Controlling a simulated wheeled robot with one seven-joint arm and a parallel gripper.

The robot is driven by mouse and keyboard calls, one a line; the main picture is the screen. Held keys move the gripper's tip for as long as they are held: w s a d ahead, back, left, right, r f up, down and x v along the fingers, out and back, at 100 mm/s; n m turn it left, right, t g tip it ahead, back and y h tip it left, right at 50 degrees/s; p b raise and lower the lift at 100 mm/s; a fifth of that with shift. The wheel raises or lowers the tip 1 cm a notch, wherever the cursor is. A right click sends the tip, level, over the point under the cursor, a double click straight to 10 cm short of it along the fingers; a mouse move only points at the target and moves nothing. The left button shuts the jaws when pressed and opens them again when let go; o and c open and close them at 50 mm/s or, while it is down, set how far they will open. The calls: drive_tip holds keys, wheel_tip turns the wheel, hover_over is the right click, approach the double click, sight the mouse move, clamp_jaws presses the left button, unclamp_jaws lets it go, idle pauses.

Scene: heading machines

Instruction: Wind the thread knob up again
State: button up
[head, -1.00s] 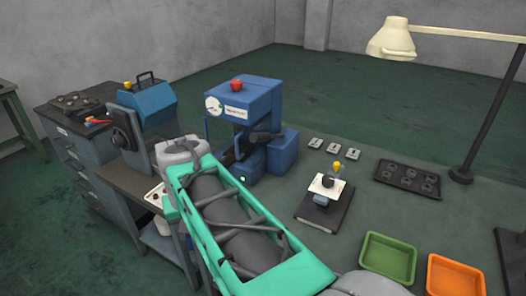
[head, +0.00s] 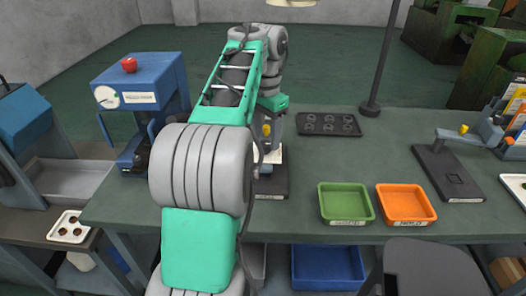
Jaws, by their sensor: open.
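A small gauge stand on a dark base plate (head: 272,188) stands on the bench, with a yellow knob (head: 267,129) showing at its top and a white plate (head: 277,156) lower down. I cannot tell which part is the thread knob. My gripper (head: 273,122) points down over this stand, close to the yellow knob. My arm hides much of the gripper and the stand's left side. The gripper is open; whether it touches the knob cannot be seen.
A blue press (head: 140,95) stands at the left. A dark tray of round parts (head: 328,124) lies behind the stand. Green (head: 345,203) and orange (head: 405,204) bins stand right of it. Another fixture with a yellow knob (head: 463,130) is further right. The bench between is clear.

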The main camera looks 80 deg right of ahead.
drive_tip(key=shift+f+b, duration=0.4)
drive_tip(key=shift+f, duration=0.55)
